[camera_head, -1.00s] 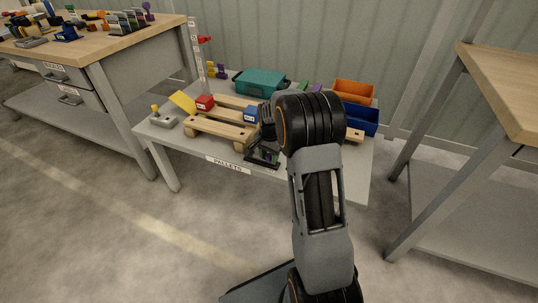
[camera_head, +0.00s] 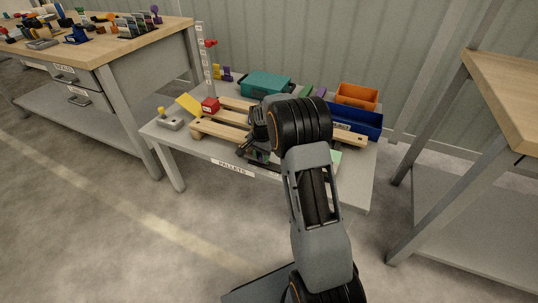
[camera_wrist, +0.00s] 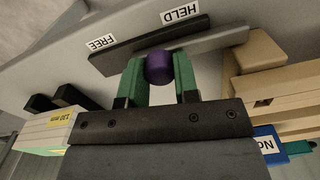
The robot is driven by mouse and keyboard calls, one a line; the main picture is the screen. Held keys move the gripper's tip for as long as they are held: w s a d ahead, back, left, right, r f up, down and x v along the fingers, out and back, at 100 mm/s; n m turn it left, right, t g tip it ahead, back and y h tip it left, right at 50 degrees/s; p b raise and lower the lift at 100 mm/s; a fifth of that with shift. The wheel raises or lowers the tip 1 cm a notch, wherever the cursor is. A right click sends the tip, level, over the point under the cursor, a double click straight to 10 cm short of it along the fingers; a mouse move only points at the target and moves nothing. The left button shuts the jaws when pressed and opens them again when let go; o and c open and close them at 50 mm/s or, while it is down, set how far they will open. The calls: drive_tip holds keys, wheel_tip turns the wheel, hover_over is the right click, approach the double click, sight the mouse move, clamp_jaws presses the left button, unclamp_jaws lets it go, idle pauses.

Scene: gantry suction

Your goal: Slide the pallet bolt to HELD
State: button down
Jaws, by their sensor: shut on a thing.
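The pallet bolt's purple knob (camera_wrist: 158,66) sits between the two green fingers of my gripper (camera_wrist: 160,78) in the wrist view. My gripper is shut on this knob. The knob stands at a dark rail (camera_wrist: 125,51), with a grey bar (camera_wrist: 222,40) showing along it to the right. A FREE label (camera_wrist: 102,43) lies to the left of the knob and a HELD label (camera_wrist: 181,13) to the upper right; the knob lies between them. In the head view my arm hides most of the bolt.
A wooden pallet (camera_head: 222,131) with a red block (camera_head: 210,105) lies on the grey table marked PALLETS (camera_head: 232,167). A teal case (camera_head: 268,84), an orange bin (camera_head: 356,95) and a blue bin (camera_head: 362,121) stand behind it. Wooden workbenches stand left and right.

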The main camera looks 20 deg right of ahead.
drive_tip(key=shift+w+a+r, duration=0.1)
drive_tip(key=shift+w, duration=0.05)
drive_tip(key=c, duration=0.8)
unclamp_jaws()
drive_tip(key=shift+c, duration=0.2)
drive_tip(key=shift+r, duration=0.15)
wheel_tip(320, 180, up, 13)
drive_tip(key=p, duration=0.4)
drive_tip(key=shift+r+p, duration=0.2)
drive_tip(key=shift+p, duration=0.1)
